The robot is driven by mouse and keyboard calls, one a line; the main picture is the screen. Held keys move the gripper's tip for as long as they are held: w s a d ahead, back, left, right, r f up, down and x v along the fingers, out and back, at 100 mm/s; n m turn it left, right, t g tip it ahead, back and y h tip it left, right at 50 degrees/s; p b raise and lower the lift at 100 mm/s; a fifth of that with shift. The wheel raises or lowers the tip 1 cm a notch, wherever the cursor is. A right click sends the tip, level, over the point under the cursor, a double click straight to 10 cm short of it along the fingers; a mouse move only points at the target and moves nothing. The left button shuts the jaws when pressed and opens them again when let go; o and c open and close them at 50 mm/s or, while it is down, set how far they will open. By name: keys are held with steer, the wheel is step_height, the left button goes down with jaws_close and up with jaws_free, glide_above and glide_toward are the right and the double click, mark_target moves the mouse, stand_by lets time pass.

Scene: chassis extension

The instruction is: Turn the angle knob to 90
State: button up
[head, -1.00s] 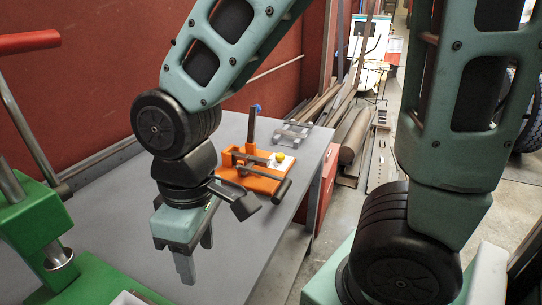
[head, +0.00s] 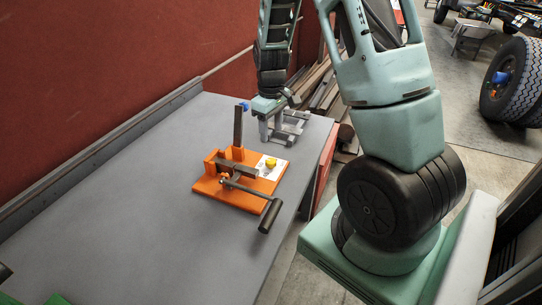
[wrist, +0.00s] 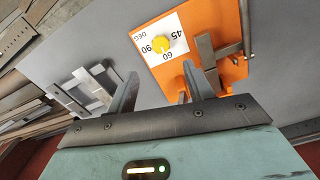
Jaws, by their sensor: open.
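The yellow angle knob (head: 270,163) sits on a white dial plate (head: 264,173) on the orange fixture (head: 210,186). In the wrist view the knob (wrist: 161,43) is ahead of the fingers, with the marks 45, 60, 90 and DEG around it. The 60 mark lies on the knob's side nearest my gripper; which mark the knob points to is too small to tell. My gripper (wrist: 158,78) is open and empty, its fingers apart from the knob. In the head view my gripper (head: 272,130) is behind the fixture, pointing down.
A grey metal frame (wrist: 92,88) lies on the grey table (head: 130,190) beside my gripper. The table's left part is clear.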

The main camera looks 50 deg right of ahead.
mark_target(271, 160)
step_height(271, 160, down, 11)
steer(key=shift+f+p, duration=0.2)
steer(key=shift+p, duration=0.45)
steer(key=c, duration=1)
